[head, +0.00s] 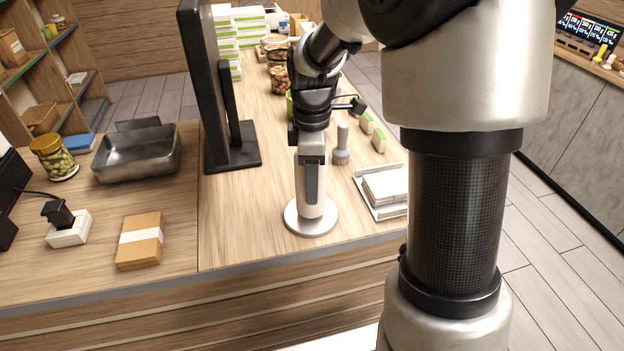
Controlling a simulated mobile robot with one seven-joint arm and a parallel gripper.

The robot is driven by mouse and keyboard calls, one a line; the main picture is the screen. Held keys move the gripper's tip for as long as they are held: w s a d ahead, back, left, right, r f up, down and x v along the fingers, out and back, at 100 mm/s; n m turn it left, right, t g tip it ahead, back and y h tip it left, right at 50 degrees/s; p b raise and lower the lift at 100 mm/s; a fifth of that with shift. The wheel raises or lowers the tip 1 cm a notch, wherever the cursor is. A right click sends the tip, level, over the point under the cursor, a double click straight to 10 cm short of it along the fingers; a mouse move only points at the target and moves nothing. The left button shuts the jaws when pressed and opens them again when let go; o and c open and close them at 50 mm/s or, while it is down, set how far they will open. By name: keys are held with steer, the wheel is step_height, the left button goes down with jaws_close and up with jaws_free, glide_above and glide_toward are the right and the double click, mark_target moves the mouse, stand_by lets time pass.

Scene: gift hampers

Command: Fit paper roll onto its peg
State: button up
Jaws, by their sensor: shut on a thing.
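A white paper roll (301,200) stands upright over a round silver base (310,228) near the front edge of the wooden counter. My gripper (313,182) points down from above and is shut on the roll, with a dark finger along its near side. The roll's lower end is at the base or just above it; I cannot tell if they touch. The peg is not visible, so I cannot tell whether it is inside the roll.
A black monitor (195,70) stands close left. A grey-handled tool (342,145) and a white tray (372,207) with paper stand right. A metal pan (138,165), olive jar (53,160), black plug on a white block (68,233) and banded brown packets (140,242) lie left.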

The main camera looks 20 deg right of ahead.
steer(key=shift+f+b, duration=0.35)
steer(key=shift+f, duration=0.6)
stand_by(2.1)
steer(key=o, duration=1.3)
steer(key=shift+r+p, duration=2.85)
steer(key=shift+r, duration=0.7)
